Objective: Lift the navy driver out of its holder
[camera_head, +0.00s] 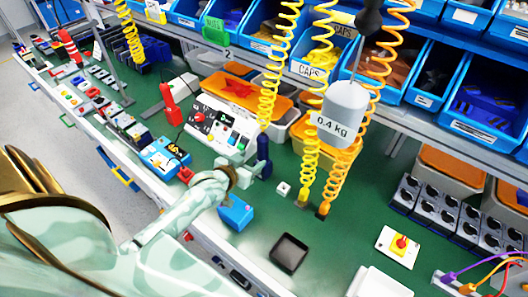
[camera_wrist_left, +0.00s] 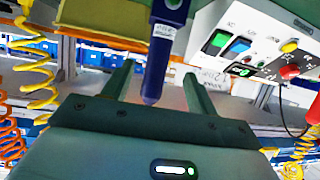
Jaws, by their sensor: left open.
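The navy driver (camera_head: 263,150) stands roughly upright over the green bench, in front of the white control box, below a yellow coiled cord. In the left wrist view the driver (camera_wrist_left: 161,55) shows a round marking and a pale label, and it tapers downward. Its upper end is out of that view. My left gripper (camera_head: 252,171) is at the driver. Its fingers (camera_wrist_left: 158,78) are open, one on each side of the driver in the wrist view. I cannot tell whether either touches it. I cannot make out the holder clearly. My right gripper is not in view.
The white control box (camera_head: 222,127) with buttons stands just behind the driver. A blue box (camera_head: 236,213) and a black tray (camera_head: 289,253) lie nearer. Green bench between them is clear.

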